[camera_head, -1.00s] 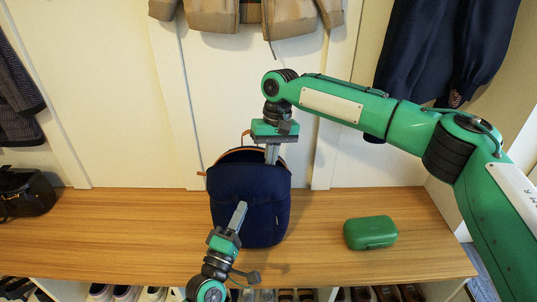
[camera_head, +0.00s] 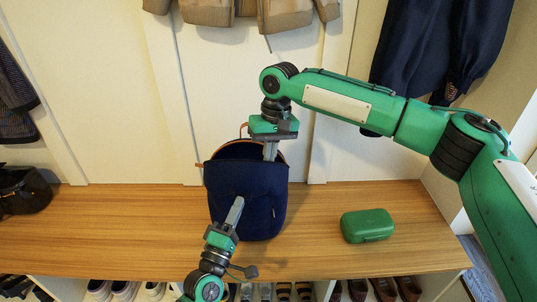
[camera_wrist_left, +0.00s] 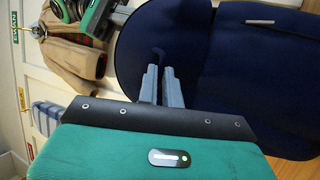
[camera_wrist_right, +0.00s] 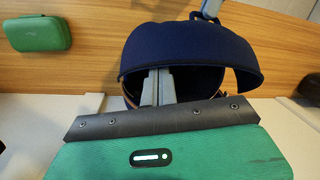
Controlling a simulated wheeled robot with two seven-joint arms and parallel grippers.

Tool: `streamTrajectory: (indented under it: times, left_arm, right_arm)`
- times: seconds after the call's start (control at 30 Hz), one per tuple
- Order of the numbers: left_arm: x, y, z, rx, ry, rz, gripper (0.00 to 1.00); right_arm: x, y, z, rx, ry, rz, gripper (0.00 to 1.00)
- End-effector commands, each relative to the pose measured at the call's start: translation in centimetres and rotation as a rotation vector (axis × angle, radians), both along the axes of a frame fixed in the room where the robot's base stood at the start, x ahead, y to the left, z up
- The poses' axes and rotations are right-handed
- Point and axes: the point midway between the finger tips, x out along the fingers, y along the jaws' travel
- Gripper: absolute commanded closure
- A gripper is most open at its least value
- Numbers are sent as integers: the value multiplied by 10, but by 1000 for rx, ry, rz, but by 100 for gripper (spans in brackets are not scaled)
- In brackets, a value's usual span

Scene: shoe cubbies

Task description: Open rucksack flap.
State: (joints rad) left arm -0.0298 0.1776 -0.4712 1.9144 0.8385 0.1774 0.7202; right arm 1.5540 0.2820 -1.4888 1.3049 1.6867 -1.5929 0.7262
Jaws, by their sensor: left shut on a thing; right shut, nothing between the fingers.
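A navy rucksack (camera_head: 247,190) with orange-brown trim stands upright on the wooden bench top. Its dark mouth shows at the top, behind the navy flap (camera_wrist_right: 190,50) in the right wrist view. My left gripper (camera_head: 237,204) is at the front of the rucksack, shut on the flap; its fingers also show against navy cloth in the left wrist view (camera_wrist_left: 162,72). The exact grip point is hard to see. My right gripper (camera_head: 271,152) is shut and empty, pointing down at the rucksack's mouth; in the right wrist view its fingers (camera_wrist_right: 158,75) overlap the opening.
A green case (camera_head: 367,225) lies on the bench (camera_head: 110,230) to the right. A dark bag (camera_head: 24,190) sits at the far left. Coats hang above, and shoes fill cubbies below.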

Motion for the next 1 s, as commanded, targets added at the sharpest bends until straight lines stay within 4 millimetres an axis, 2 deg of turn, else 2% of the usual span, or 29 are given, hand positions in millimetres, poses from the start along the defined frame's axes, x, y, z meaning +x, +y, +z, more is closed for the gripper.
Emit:
streamTrajectory:
  times: [0.17, 0.2, 0.27, 0.3, 0.67, 0.77, 1.0]
  left_arm:
    - [1, 1, 4, -5, -8, 4, 100]
    - [1, 1, 5, -5, -8, 4, 85]
    - [1, 1, 5, -5, -8, 3, 74]
    - [1, 1, 4, -5, -8, 3, 71]
    - [-6, 3, -1, -1, -3, 1, 71]
    - [-18, 8, -6, -1, -3, 1, 71]
    - [-63, 27, -25, 0, -3, 0, 71]
  right_arm:
    - [-2, 1, -2, -3, 7, 4, 100]
    - [-2, 1, -2, -3, 7, 4, 100]
    - [-2, 1, -2, -4, 6, 4, 100]
    - [-2, 1, -2, -4, 6, 4, 100]
    - [-1, 0, -1, -2, 3, 3, 100]
    - [-1, 0, -1, -2, 3, 3, 100]
    - [-1, 0, -1, -2, 3, 3, 100]
